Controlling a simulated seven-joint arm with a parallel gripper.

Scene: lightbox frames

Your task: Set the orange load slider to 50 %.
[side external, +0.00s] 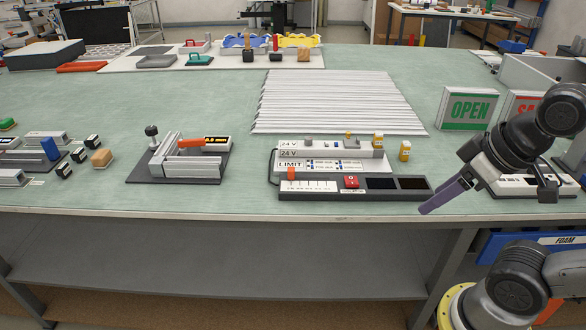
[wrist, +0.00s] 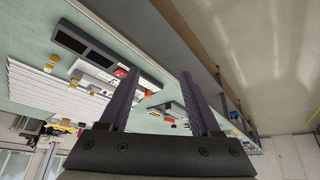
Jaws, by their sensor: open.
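The orange load slider (side external: 291,173) is a small block at the left part of a white scale strip (side external: 312,186), on the front of a grey and dark unit marked LIMIT and 24 V. The scale's figures are too small to read. My gripper (side external: 426,209) is at the unit's right end, near the table's front edge, well right of the slider and apart from it. Its purple fingers overlap in the side view. In the wrist view my gripper (wrist: 160,78) is open, with nothing between the fingertips. I cannot pick out the slider surely there.
A red switch (side external: 351,182) and two dark panels (side external: 396,183) lie right of the scale. Yellow-capped parts (side external: 405,151) stand behind. A ribbed grey sheet (side external: 338,100) lies farther back. A clamp fixture (side external: 182,158) stands left, with bare table between it and the unit.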

